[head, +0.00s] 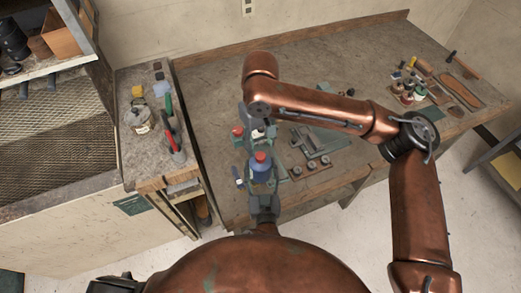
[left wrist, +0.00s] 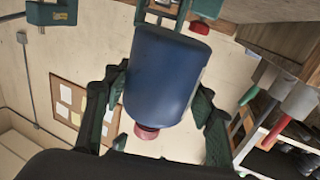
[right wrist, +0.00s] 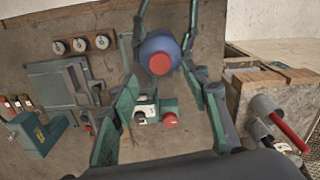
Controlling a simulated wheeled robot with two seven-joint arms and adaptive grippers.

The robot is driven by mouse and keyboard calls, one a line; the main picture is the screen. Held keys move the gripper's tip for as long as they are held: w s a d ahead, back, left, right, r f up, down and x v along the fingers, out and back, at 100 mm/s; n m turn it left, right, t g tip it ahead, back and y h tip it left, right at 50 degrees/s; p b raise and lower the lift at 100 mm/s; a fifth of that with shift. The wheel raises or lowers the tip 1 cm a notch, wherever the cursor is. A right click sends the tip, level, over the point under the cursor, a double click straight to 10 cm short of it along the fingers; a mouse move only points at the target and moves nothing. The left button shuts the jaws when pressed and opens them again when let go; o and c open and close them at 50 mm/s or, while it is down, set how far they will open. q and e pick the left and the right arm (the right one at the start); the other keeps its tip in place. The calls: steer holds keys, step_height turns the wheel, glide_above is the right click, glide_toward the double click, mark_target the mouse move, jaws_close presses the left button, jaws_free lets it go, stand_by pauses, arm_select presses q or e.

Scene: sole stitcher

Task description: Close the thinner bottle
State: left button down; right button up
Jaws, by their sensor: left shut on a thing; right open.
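The thinner bottle (head: 261,174) is a blue bottle with a red top (head: 260,156), upright in front of the bench. My left gripper (left wrist: 162,108) is shut around its blue body, one finger on each side. In the right wrist view the bottle (right wrist: 174,43) is seen from its top end, with the red top (right wrist: 160,63) facing the camera. My right gripper (right wrist: 161,85) is open, its fingers spread below the red top in that view. I cannot tell whether it touches the bottle. How tightly the red top sits is not clear.
Another red round piece (right wrist: 169,120) sits by a teal and white device on the bench (head: 215,95). A teal tool (right wrist: 62,90) and a wooden strip with discs (right wrist: 80,45) lie beside it. Red-handled and green-handled tools (head: 171,140) are on the left side counter.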

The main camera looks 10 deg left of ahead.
step_height(320, 180, up, 7)
steer(key=shift+f, duration=0.15)
stand_by(0.7)
